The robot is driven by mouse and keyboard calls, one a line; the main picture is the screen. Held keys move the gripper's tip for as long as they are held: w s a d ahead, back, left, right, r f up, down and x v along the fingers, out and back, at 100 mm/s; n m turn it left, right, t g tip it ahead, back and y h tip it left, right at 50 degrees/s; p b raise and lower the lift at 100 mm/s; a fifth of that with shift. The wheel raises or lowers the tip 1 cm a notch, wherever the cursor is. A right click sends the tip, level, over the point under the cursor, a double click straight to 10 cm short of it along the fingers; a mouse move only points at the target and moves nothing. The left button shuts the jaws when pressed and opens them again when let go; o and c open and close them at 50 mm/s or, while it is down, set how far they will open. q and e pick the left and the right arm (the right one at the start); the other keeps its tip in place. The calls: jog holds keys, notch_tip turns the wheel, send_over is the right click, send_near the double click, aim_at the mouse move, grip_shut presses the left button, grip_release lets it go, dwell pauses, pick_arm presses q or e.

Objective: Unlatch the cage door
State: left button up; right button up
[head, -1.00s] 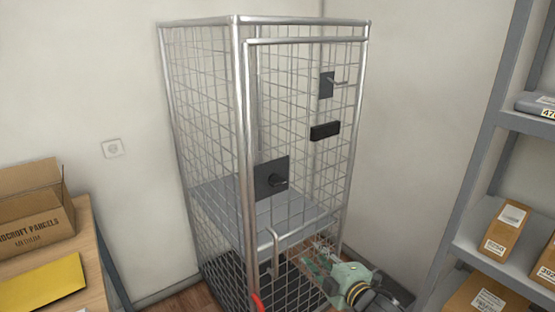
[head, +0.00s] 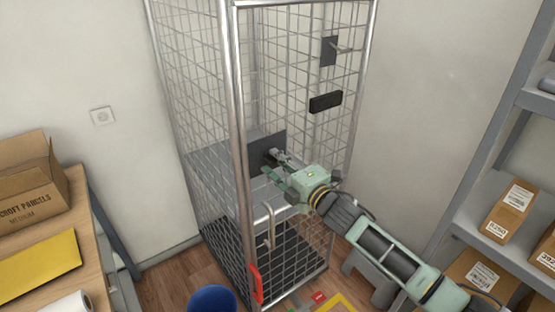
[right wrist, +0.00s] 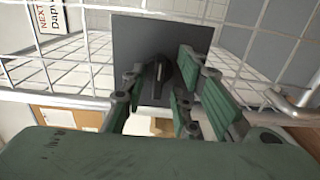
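The wire cage (head: 232,130) stands in the corner, its mesh door closed. A dark latch plate (head: 262,141) with a black turning handle sits on the left part of the door, partly hidden behind my right gripper (head: 272,172). In the right wrist view the plate (right wrist: 205,35) is straight ahead. The black handle (right wrist: 161,75) stands between the parted fingers of my right gripper (right wrist: 160,100), which is open. I cannot tell if a finger touches the handle. My left gripper is not in view.
A metal pull bar (head: 269,228) hangs below the latch, and a red handle (head: 256,284) is low on the cage. A blue bin (head: 212,300) stands in front. A table (head: 92,255) is at left, parcel shelves (head: 500,135) at right.

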jog(key=shift+a+r, duration=0.1)
jog(key=shift+w, duration=0.1)
jog(key=shift+c, duration=0.9)
grip_shut()
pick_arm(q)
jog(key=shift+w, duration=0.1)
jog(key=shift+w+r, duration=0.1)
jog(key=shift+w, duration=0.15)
